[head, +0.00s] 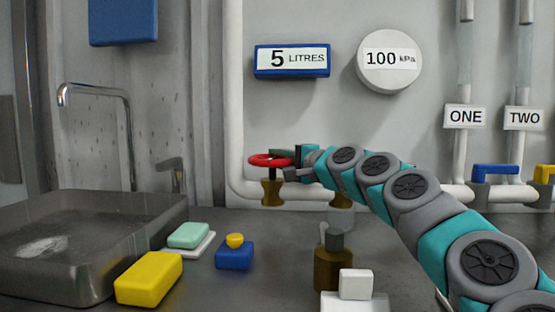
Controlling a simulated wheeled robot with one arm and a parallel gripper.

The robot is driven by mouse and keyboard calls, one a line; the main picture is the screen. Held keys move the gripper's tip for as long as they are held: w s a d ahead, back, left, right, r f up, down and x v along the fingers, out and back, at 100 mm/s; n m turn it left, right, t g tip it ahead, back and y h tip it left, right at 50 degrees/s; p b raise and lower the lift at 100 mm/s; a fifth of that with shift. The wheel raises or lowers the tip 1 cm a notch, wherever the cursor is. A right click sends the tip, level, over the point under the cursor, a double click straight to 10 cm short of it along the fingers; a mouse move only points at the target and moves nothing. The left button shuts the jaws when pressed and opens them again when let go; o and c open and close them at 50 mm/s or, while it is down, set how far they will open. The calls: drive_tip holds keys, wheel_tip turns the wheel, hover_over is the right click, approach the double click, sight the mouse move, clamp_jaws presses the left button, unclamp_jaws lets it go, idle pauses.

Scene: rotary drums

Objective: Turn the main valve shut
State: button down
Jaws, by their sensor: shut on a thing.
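A grey sink (150,200) with a tap stands at the left. A yellow sponge (148,278), a green soap bar (188,235) and a blue block with a yellow button (234,257) lie on the counter. A brown bottle (333,268) stands below my arm. Blue (495,169) and yellow (545,173) handles are at right.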

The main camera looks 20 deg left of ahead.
sight(287, 162)
drive_tip(key=shift+d+f+m+t, duration=0.1)
drive_tip(key=shift+f+m+t, duration=0.05)
drive_tip(key=shift+m+t, duration=0.2)
drive_tip(key=shift+d+f+m+t+h, duration=0.1)
drive_tip(key=shift+d+m+t+h, duration=0.1)
drive_tip(key=shift+m+t+h, duration=0.5)
drive_tip(key=shift+d+f+m+t+h, duration=0.15)
drive_tip(key=shift+m+t+h, duration=0.3)
drive_tip(key=shift+t+h, duration=0.4)
drive_tip(key=shift+s+d+r+m+t+h, duration=0.1)
drive_tip(key=shift+d+r+m+t+h, duration=0.1)
drive_tip(key=shift+m+t+h, duration=0.4)
drive_tip(key=shift+s+d+m+t+h, duration=0.1)
drive_tip(key=shift+d+m+t+h, duration=0.1)
drive_tip(key=shift+m+t+h, duration=0.5)
drive_tip(key=shift+d+m+t+h, duration=0.2)
drive_tip(key=shift+m+h, duration=0.3)
drive_tip(key=shift+h, duration=0.45)
drive_tip(key=shift+s+d+m+t+h, duration=0.15)
drive_tip(key=shift+m+t+h, duration=0.35)
drive_tip(key=shift+m+h, duration=0.6)
drive_tip(key=shift+s+h, duration=0.15)
drive_tip(key=shift+h, duration=0.65)
drive_tip(key=shift+d+m, duration=0.1)
drive_tip(key=shift+m, duration=0.2)
drive_tip(key=shift+s+m+t+h, duration=0.25)
drive_tip(key=shift+m+h, duration=0.45)
drive_tip(key=shift+h, duration=0.6)
